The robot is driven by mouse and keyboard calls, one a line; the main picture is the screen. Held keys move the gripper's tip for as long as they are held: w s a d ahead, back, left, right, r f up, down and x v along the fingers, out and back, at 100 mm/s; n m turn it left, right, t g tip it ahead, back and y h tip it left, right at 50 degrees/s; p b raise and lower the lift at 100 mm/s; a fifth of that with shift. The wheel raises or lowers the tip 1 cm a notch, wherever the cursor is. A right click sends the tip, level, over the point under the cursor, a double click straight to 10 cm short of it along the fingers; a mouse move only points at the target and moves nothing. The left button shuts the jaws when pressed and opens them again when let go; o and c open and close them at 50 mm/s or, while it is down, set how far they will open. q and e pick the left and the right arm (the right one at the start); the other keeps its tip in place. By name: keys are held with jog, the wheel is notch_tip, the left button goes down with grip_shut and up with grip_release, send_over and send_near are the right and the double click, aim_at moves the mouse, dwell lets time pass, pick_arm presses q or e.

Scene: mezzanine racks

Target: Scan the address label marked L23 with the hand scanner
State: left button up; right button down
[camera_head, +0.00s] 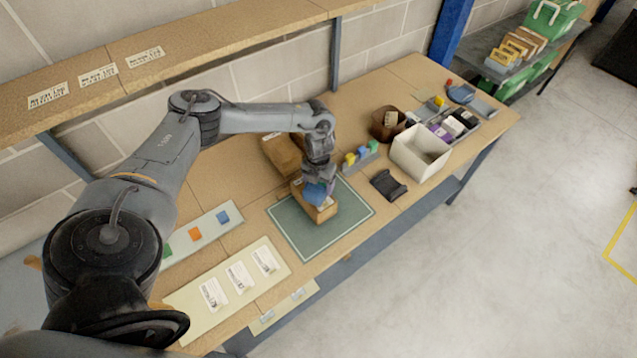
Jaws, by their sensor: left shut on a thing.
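My left gripper (318,172) is over the green mat (290,234) and is shut on a blue thing (316,192) that looks like the hand scanner; my gripper hides much of it. Just under it, a small brown carton (322,213) sits on the mat. I cannot tell whether the blue thing touches the carton. Three white printed labels lie on the cream board at the front: a left one (213,293), a middle one (240,277) and a right one (265,260). Their print is too small to tell which is L23. My right gripper is not in view.
A black cradle-like holder (388,185) and a white bin (420,152) stand right of the mat. A larger brown carton (282,152) is behind it. A strip with coloured blocks (195,234) lies left. The shelf (75,60) above the bench also carries white labels.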

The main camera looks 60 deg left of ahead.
pick_arm(q)
jog(key=shift+f+b, duration=0.55)
jog(key=shift+f, duration=0.25)
dwell(0.9)
jog(key=shift+r, duration=0.1)
notch_tip(320, 180, up, 7)
jog(key=p, duration=0.6)
dwell(0.7)
